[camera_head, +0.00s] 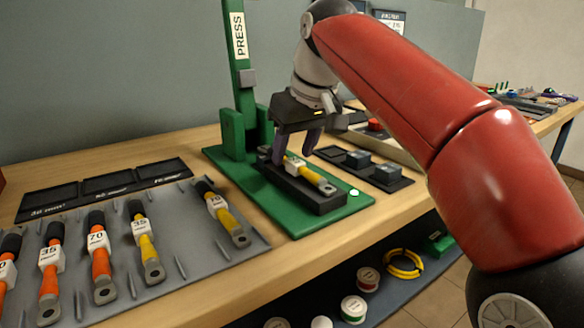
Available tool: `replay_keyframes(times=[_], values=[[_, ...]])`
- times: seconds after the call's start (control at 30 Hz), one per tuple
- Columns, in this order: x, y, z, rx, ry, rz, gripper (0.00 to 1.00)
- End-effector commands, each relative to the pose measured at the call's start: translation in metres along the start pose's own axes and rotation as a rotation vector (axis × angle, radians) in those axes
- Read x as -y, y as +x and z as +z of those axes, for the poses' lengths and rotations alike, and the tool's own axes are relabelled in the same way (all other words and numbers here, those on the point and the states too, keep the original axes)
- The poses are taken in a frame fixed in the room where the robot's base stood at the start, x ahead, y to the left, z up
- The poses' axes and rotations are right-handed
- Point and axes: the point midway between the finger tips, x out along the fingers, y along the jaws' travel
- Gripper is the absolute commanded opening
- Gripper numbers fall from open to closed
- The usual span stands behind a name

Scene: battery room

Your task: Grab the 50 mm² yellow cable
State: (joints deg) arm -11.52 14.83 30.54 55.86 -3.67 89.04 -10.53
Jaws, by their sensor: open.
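A yellow cable with a metal lug (314,177) lies in the black cradle of the green press. Its white tag is partly hidden by my gripper, so I cannot read its size. My gripper (294,157) is open and points down over this cable, with its fingers around the tagged part; I cannot tell if they touch it. No tag reading 50 is legible.
Orange cables (101,268) lie on the left of the grey rack (180,285). The green press column (238,60) stands close behind my gripper. A black tray with grey blocks (387,172) is to the right. Spools and a yellow coil (404,264) sit on the lower shelf.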

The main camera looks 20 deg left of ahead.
Motion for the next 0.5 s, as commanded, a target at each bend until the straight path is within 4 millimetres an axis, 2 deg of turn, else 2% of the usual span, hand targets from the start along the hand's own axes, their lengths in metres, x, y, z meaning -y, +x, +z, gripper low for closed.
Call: replay_keyframes(times=[0.03, 0.1, 0.33, 0.5], values=[[-0.0007, 0.0097, 0.0020, 0.002, 0.002, 0.001, 0.47], [-0.0010, 0.0152, 0.0016, 0.000, 0.002, 0.001, 0.47], [-0.0011, 0.0154, 0.0009, -0.001, 0.002, 0.001, 0.46], [-0.0011, 0.0153, 0.0009, -0.001, 0.002, 0.001, 0.24]])
